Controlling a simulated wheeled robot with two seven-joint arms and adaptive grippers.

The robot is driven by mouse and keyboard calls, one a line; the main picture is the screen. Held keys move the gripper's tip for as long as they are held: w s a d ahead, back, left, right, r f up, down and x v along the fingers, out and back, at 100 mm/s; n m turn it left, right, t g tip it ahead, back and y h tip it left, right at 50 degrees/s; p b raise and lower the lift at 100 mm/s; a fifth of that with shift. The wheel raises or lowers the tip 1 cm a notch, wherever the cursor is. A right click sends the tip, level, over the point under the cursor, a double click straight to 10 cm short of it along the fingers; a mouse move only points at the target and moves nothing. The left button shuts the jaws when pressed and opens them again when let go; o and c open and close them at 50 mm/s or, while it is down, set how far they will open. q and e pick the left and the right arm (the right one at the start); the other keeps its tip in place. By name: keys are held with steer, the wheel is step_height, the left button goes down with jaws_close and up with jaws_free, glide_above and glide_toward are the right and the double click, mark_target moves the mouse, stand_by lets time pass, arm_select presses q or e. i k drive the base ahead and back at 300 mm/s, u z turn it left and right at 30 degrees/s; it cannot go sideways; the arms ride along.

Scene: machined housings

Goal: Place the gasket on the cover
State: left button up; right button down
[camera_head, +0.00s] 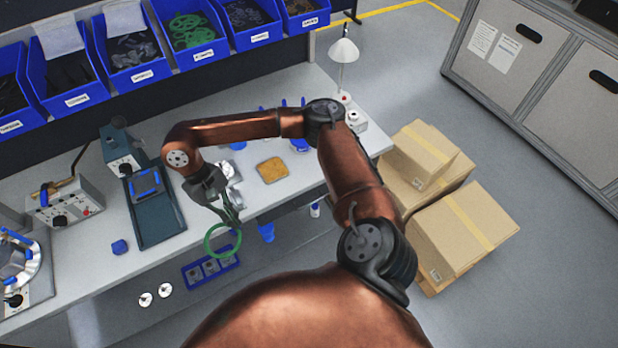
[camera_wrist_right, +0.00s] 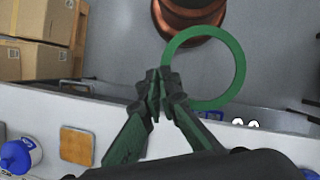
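The gasket is a thin green ring (camera_head: 239,244). In the head view my right gripper (camera_head: 231,218) holds it by its rim, in front of the bench's front edge. In the right wrist view the fingertips (camera_wrist_right: 160,84) are closed on the left side of the ring (camera_wrist_right: 240,68), which hangs clear of any surface. A silver metal part (camera_head: 232,172) stands on the bench just behind the gripper and is partly hidden by it. It may be the cover, but I cannot tell for sure. My left gripper is in neither view.
The bench (camera_head: 90,270) holds a dark tray (camera_head: 160,218) with a blue part, a control box (camera_head: 65,200), an orange-brown pad (camera_head: 272,170) and a lamp (camera_head: 343,50). Blue bins (camera_head: 133,50) line the back. Cardboard boxes (camera_head: 460,235) stand right of the bench.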

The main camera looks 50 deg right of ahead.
mark_target(273, 169)
steer(key=z, duration=0.4)
steer(key=k, duration=0.95)
steer(key=u, duration=0.45)
steer(key=i, duration=1.4)
steer(key=z, duration=0.7)
steer(key=i, duration=0.7)
steer(key=z, duration=0.75)
